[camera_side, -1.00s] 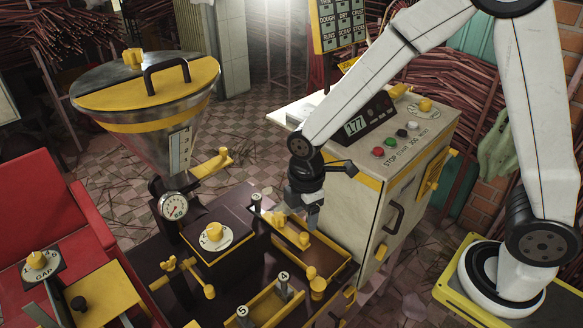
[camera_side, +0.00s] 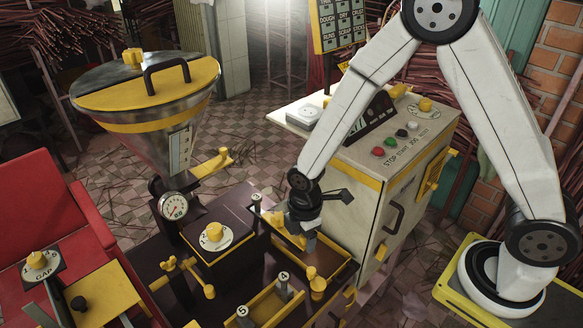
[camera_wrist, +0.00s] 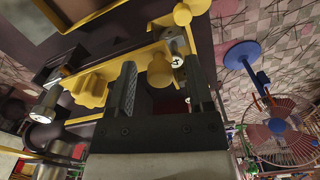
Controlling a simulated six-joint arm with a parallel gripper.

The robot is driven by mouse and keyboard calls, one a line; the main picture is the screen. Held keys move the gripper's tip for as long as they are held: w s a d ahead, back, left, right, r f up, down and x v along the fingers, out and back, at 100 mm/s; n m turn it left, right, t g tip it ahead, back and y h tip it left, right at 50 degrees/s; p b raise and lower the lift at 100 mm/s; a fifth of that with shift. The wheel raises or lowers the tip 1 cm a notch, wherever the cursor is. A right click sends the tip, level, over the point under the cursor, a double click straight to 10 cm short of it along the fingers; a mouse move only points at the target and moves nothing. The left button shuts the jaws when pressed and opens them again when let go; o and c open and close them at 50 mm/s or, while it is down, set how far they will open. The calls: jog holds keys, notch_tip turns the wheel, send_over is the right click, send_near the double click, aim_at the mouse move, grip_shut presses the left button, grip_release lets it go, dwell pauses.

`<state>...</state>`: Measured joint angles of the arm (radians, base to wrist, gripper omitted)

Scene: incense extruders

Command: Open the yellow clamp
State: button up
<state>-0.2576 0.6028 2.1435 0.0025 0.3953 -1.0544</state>
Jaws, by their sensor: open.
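Several yellow parts are in view, and I cannot tell for certain which is the yellow clamp. My gripper (camera_side: 308,243) is low over a yellow bar with knobs at the back of the dark machine bed. In the wrist view my gripper (camera_wrist: 162,78) is open, with a rounded yellow knob (camera_wrist: 160,71) showing between its fingers. I cannot tell whether they touch it. A lobed yellow knob (camera_wrist: 92,90) on the yellow bar is left of the fingers. In the side view my gripper hides part of this bar.
The control cabinet (camera_side: 385,185) stands close behind and right of my gripper. A steel hopper (camera_side: 150,130) and a dial gauge (camera_side: 173,206) are to the left. In front are a yellow T-handle (camera_side: 172,265) and a yellow knob (camera_side: 316,284). Numbered posts stand up nearby.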

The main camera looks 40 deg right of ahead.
jog(key=shift+f, duration=0.15)
grip_shut()
dwell(1.4)
